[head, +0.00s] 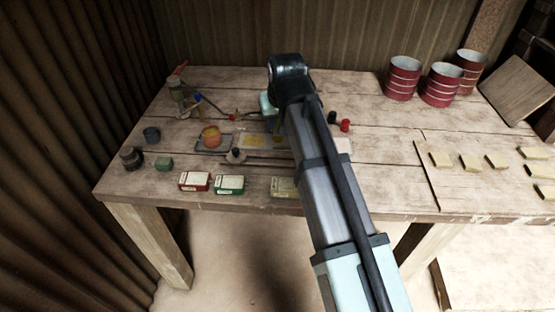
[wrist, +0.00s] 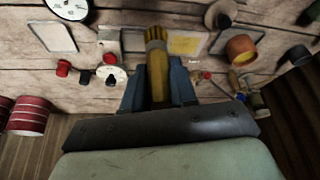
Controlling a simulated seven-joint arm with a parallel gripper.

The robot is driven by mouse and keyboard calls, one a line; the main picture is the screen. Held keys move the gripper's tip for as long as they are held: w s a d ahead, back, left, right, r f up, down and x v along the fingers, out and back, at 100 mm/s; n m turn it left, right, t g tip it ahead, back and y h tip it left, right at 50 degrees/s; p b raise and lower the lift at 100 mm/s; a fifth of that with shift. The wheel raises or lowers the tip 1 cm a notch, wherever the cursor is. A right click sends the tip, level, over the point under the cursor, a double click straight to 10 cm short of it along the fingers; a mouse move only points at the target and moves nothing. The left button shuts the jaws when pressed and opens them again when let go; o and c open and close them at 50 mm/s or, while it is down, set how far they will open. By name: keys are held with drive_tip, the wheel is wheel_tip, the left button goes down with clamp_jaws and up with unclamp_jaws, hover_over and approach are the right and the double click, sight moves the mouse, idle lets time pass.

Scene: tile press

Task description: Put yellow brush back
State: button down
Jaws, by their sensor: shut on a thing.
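My gripper (wrist: 157,82) is shut on the yellow brush (wrist: 156,60), which stands out between its two blue fingers over the table. In the head view my arm hides the brush and most of the gripper; only a pale teal part of the gripper (head: 267,106) shows. A jar-like holder (head: 178,93) stands at the table's back left, with a red-orange thing on top and a blue-ended piece beside it. It seems to show small and dark at the right of the wrist view (wrist: 246,88). The gripper is apart from it.
A red box (head: 195,181) and a green box (head: 229,184) lie in front. Red tins (head: 403,78) and small tiles (head: 470,162) are at the right.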

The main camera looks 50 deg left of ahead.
drive_tip(key=shift+f, duration=4.9)
drive_tip(key=c, duration=0.9)
unclamp_jaws()
drive_tip(key=shift+f, duration=0.1)
drive_tip(key=v, duration=1.2)
drive_tip(key=shift+s, duration=0.1)
